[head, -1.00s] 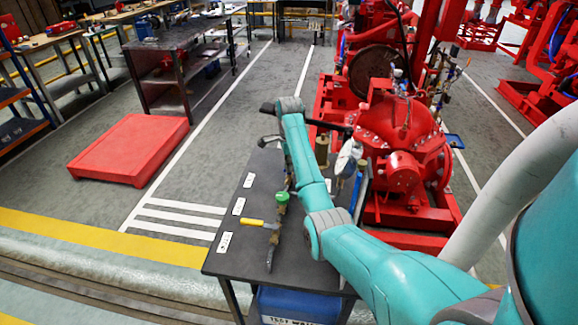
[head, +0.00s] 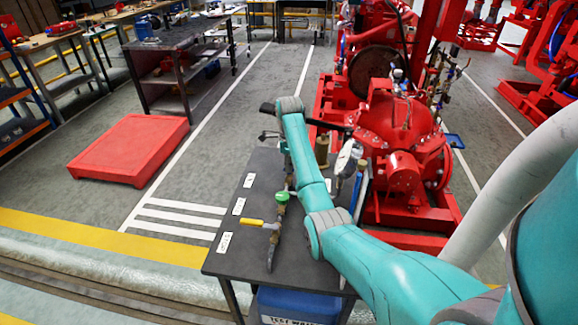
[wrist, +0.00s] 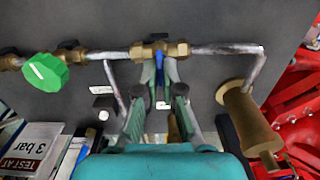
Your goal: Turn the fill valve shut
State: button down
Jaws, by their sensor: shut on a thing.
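A brass valve (wrist: 160,50) with a blue lever handle (wrist: 160,70) sits in the pipe line at the top of the wrist view. My gripper (wrist: 164,75) reaches up to it, and its two fingers are closed on the blue handle. In the head view my teal arm hides most of the gripper and this valve. A round green valve knob (wrist: 45,72) is on the same pipe to the left; it also shows in the head view (head: 281,196). A yellow lever handle (head: 252,222) is nearer on the pipework. I cannot read which valve is labelled fill.
The pipework stands on a dark bench (head: 232,262) with white labels (head: 239,206). A brass cylinder (wrist: 250,120) stands right of my gripper. A red pump (head: 400,140) stands close right of the bench. A red platform (head: 130,148) lies left, with open floor between.

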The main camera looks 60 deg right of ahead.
jog(key=c, duration=1.3)
grip_release()
